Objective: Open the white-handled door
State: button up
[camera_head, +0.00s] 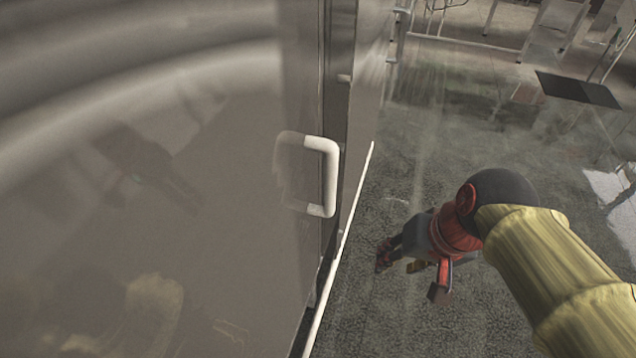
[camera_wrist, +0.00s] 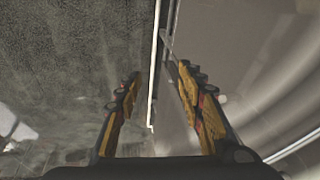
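The white handle (camera_head: 329,178) is a C-shaped bar on the glossy grey door (camera_head: 150,200) at the left of the head view, near the door's right edge. The door is reflective and appears closed. My gripper (camera_head: 410,272) hangs over the floor to the right of the handle, lower in the picture and apart from it. In the wrist view my gripper (camera_wrist: 158,85) has its two fingers spread, with nothing held between them. A thin white strip (camera_wrist: 154,70) shows beyond the fingers. I cannot make out the handle clearly in the wrist view.
A white strip (camera_head: 340,250) runs along the bottom of the door's side. Grey floor (camera_head: 440,110) lies open to the right. A dark mat (camera_head: 578,89) and metal frames (camera_head: 465,42) are at the far right and back.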

jog(key=w+a+f+m+g+y+p, duration=0.1)
jog(key=w+a+m+g+y, duration=0.2)
jog(key=a+m, duration=0.1)
jog(key=m+t+y+p, duration=0.3)
jog(key=m+y+p, duration=0.1)
jog(key=m+y, duration=0.9)
send_near(331, 184)
jog(key=w+a+f, duration=0.2)
jog(key=a, duration=0.2)
jog(key=a+b, duration=0.1)
jog(key=a, duration=0.2)
jog(key=w+a, duration=0.1)
jog(key=a, duration=0.2)
jog(key=shift+r, duration=0.15)
jog(key=shift+d, duration=0.1)
jog(key=shift+c, duration=0.5)
grip_shut()
